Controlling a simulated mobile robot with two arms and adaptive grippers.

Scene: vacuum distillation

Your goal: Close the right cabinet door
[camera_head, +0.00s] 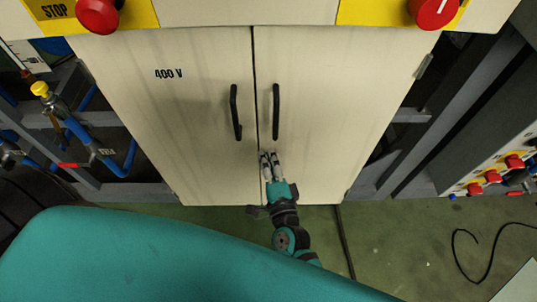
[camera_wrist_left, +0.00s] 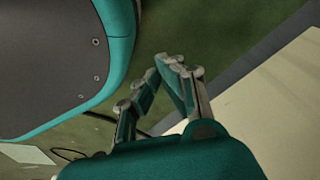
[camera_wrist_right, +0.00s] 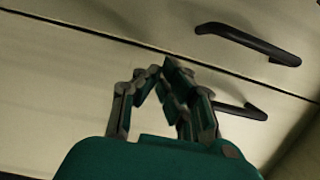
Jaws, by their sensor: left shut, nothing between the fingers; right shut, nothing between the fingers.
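The right cabinet door (camera_head: 322,110) is a pale panel with a black vertical handle (camera_head: 276,112). It looks flush with the left cabinet door (camera_head: 180,110), with a thin dark seam between them. My right gripper (camera_head: 269,155) is shut and empty, at the lower inner part of the right door, just below its handle. Whether the fingertips touch the panel I cannot tell. In the right wrist view the shut fingers (camera_wrist_right: 163,70) are in front of the pale panels, with two black handles beyond. My left gripper (camera_wrist_left: 167,62) is shut and empty over the floor in the left wrist view.
Red buttons on yellow plates, one at the upper left (camera_head: 97,14) and one at the upper right (camera_head: 432,10), stand above the doors. Blue piping with a yellow-capped fitting (camera_head: 41,90) is at the left. A black cable (camera_head: 480,262) lies on the green floor (camera_head: 395,245).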

